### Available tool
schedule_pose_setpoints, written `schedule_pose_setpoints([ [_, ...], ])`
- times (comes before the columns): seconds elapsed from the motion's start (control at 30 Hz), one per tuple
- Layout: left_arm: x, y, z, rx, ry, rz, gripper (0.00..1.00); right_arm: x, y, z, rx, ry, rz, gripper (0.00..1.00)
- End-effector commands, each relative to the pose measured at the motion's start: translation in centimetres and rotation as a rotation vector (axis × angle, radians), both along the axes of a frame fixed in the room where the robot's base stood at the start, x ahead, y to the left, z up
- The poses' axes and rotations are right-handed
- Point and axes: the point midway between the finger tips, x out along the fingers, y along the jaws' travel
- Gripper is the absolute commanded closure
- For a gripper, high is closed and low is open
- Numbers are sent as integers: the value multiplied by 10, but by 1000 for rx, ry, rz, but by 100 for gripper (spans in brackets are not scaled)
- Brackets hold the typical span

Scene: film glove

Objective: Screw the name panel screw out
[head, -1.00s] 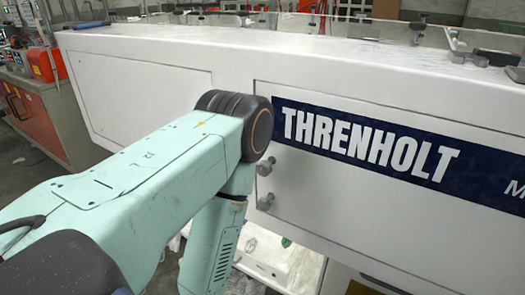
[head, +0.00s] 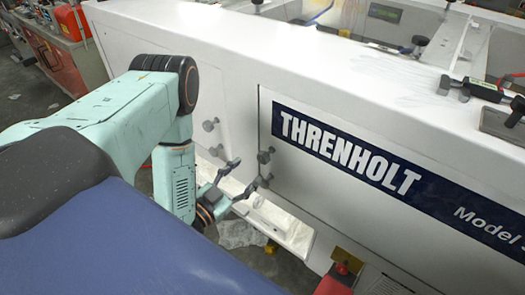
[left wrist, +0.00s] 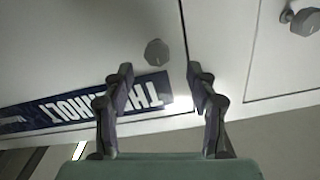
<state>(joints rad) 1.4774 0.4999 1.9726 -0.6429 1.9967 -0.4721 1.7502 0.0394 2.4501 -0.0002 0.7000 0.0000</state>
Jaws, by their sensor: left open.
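The name panel is the white cover (head: 310,190) with the dark blue THRENHOLT band (head: 350,155). My right gripper is out of view.
The neighbouring white panel has its own grey knobs (head: 209,125), also in the left wrist view (left wrist: 305,20). A white ledge (head: 280,222) lies below the panels. A red part (head: 338,280) is at the bottom. A red cabinet (head: 60,60) stands back left.

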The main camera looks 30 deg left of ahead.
Motion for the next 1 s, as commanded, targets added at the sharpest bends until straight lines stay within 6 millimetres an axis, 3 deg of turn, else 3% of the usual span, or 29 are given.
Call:
schedule_pose_setpoints([
  [0.17, 25, -4, 2, 1, -3, -4, 42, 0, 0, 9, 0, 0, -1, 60],
  [0.5, 70, -9, -1, -1, 0, 0, 42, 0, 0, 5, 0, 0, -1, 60],
  [0.87, 76, -10, -1, -3, 3, 2, 42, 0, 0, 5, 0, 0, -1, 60],
  [1.0, 76, -9, -1, -3, 3, 2, 53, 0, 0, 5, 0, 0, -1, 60],
])
